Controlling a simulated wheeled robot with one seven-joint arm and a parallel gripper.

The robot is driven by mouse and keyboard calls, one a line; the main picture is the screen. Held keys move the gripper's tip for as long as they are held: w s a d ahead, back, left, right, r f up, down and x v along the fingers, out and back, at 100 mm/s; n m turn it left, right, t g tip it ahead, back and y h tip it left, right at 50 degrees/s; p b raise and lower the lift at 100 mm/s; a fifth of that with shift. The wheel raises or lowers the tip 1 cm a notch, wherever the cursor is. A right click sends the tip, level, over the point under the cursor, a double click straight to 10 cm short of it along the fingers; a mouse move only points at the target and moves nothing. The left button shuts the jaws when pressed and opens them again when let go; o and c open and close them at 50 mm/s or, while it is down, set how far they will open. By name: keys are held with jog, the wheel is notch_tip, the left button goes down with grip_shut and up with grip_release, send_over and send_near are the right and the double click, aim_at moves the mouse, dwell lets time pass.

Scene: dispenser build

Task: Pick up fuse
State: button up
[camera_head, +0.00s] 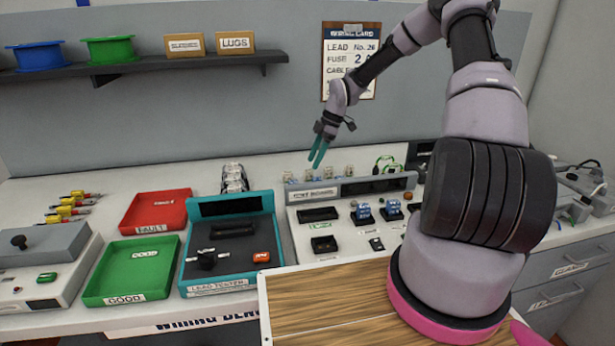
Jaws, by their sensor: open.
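My gripper (318,153) has teal fingers, parted and empty, and hangs above the back of the grey test panel (292,222). I cannot tell for certain which item is the fuse. Several small glass-like pieces (311,175) stand along the back of the panel, below my gripper and apart from it. Two blue parts (362,211) sit in black holders on the panel, with dark sockets (323,244) to their left. The wall card (350,60) has lines for lead, fuse and cable; my arm covers part of it.
A green tray (168,268) marked GOOD and a red tray (126,221) marked FAULT stand left. A wooden board (300,300) lies in front. A shelf (190,63) runs above on the left.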

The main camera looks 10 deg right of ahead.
aim_at(308, 170)
jog(key=x, duration=0.5)
jog(key=shift+a+f, duration=0.1)
jog(key=shift+a, duration=0.15)
grip_shut()
